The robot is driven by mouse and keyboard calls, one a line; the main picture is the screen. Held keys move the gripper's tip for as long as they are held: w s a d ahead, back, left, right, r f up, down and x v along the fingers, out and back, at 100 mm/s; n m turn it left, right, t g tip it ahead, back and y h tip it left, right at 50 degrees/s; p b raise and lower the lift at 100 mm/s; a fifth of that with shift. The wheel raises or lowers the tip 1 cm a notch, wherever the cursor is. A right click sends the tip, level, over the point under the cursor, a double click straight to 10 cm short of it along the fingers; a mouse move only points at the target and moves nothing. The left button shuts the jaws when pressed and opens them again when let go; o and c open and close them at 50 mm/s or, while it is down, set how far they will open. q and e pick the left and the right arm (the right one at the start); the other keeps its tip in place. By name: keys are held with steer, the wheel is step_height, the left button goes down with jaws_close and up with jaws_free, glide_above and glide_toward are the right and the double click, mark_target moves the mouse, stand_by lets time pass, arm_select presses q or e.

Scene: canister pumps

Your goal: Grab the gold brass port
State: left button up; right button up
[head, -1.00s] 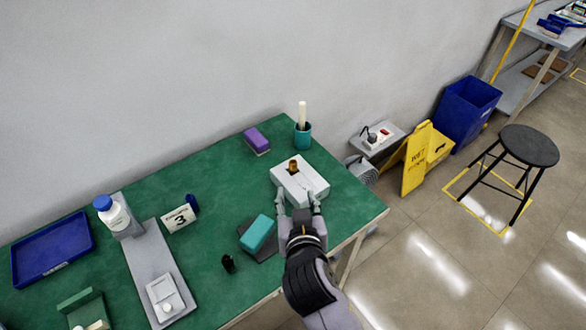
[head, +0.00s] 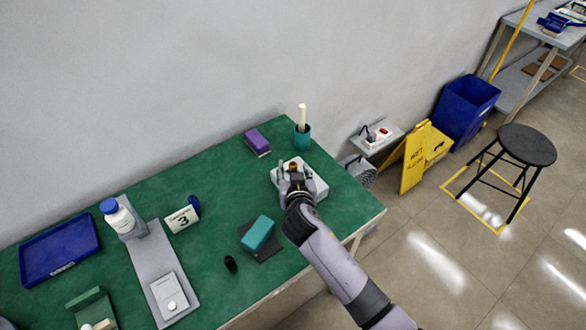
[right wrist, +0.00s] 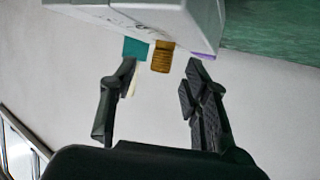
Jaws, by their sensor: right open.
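The gold brass port (right wrist: 161,57) is a small ridged cylinder on the white box (head: 317,184). In the right wrist view the white box (right wrist: 170,18) is at the top, and the port lies between and just beyond the open fingers of my right gripper (right wrist: 163,75). I see no finger touching it. In the head view my right gripper (head: 294,172) is over the box and hides most of the port and the box's middle. My left gripper is not in view.
A teal block (head: 257,233) lies on a dark pad at the front. A blue tray (head: 60,247) and a white bottle (head: 118,217) are at the left.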

steer(key=shift+w+f, duration=0.3)
steer(key=shift+w, duration=0.25)
steer(key=shift+c, duration=0.4)
jaws_close()
